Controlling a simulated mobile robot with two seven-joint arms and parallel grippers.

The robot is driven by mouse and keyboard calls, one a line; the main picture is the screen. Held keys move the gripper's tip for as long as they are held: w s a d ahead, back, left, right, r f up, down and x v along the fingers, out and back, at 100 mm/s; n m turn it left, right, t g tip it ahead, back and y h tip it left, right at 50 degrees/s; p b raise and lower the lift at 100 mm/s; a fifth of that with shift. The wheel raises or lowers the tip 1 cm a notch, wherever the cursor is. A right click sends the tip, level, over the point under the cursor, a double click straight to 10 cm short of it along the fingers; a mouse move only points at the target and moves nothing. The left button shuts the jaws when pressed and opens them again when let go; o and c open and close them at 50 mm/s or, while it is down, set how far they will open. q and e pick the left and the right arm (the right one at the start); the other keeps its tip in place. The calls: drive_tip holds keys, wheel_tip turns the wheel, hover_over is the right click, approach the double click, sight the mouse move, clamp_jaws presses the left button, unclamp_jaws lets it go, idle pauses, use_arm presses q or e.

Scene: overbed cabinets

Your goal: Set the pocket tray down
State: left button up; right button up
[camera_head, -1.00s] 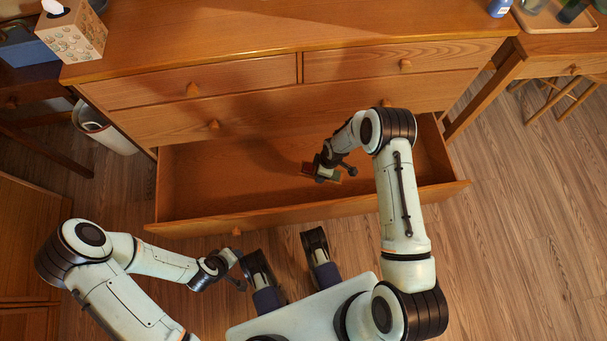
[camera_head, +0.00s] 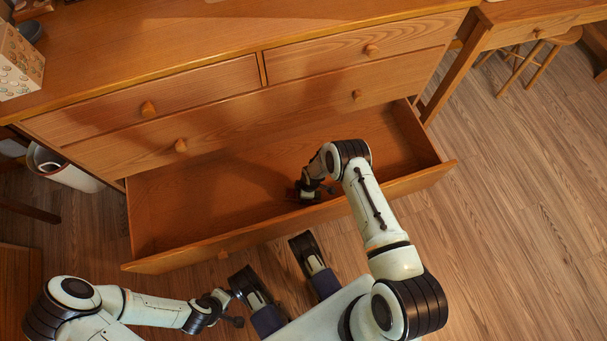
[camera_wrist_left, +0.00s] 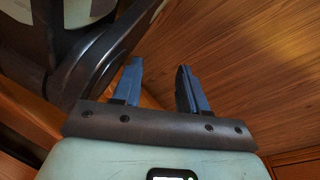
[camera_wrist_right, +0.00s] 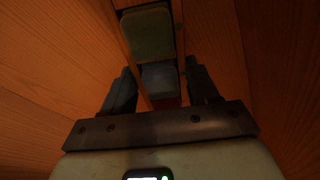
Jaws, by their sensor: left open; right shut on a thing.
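The pocket tray (camera_wrist_right: 124,48) shows in the right wrist view as a narrow wooden-walled holder with a greenish block and a grey block between its walls. My right gripper (camera_wrist_right: 160,88) is shut on it, with a finger on each side. In the head view my right gripper (camera_head: 308,192) reaches down inside the open drawer (camera_head: 190,195), near its front wall, and mostly hides the tray. Whether the tray touches the drawer floor cannot be told. My left gripper (camera_head: 232,308) is open and empty outside the drawer; its spread fingers show in the left wrist view (camera_wrist_left: 158,70).
The wooden dresser (camera_head: 200,60) stands behind the pulled-out drawer, its upper drawers shut. The drawer floor left of my right gripper is clear. A tissue box (camera_head: 18,65) is on the dresser top. A white bin (camera_head: 65,170) stands at the left, a table (camera_head: 460,60) at the right.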

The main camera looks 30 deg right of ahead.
wheel_tip(320, 180, down, 3)
drive_tip(key=shift+f+b, duration=0.1)
drive_tip(key=shift+b, duration=0.35)
use_arm(q)
drive_tip(key=shift+s+a+f+g, duration=0.1)
drive_tip(key=shift+s+f+g, duration=0.25)
drive_tip(key=shift+s, duration=0.3)
drive_tip(key=shift+s+a+f+g, duration=0.15)
drive_tip(key=shift+s+f, duration=0.25)
drive_tip(key=shift+s, duration=0.2)
drive_tip(key=shift+d+f, duration=0.1)
use_arm(e)
drive_tip(key=o, duration=1.2)
use_arm(q)
drive_tip(key=shift+s+f, duration=0.1)
drive_tip(key=shift+s, duration=0.2)
